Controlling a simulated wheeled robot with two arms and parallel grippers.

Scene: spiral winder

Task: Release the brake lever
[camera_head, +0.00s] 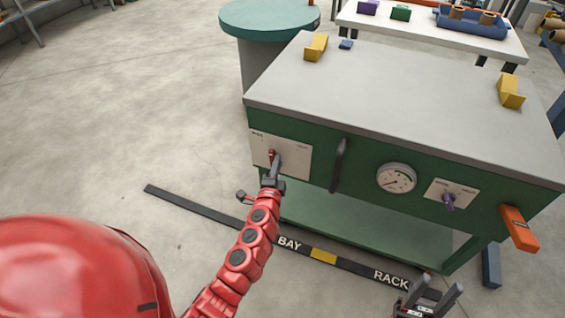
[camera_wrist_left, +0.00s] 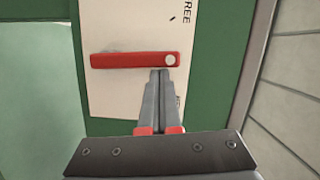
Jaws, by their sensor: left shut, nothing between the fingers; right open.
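The brake lever appears to be the red lever (camera_head: 271,154) on a pale plate (camera_head: 296,159) at the left of the green cabinet's front. In the left wrist view the red bar (camera_wrist_left: 130,61) lies across the plate (camera_wrist_left: 105,95), with a pale round spot at its right end. "FREE" is printed near the plate's upper right there. My left gripper (camera_head: 273,169) is shut and empty, its fingertips (camera_wrist_left: 159,74) at the bar's edge near the round spot. I cannot tell whether they touch. My right gripper (camera_head: 432,289) is open and empty, low at the right.
The cabinet front also has a black handle (camera_head: 339,164), a round gauge (camera_head: 396,178), a purple lever (camera_head: 448,201) and an orange part (camera_head: 519,228). Yellow blocks (camera_head: 316,47) sit on the grey top. A marked strip (camera_head: 190,204) crosses the floor. Open floor lies left.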

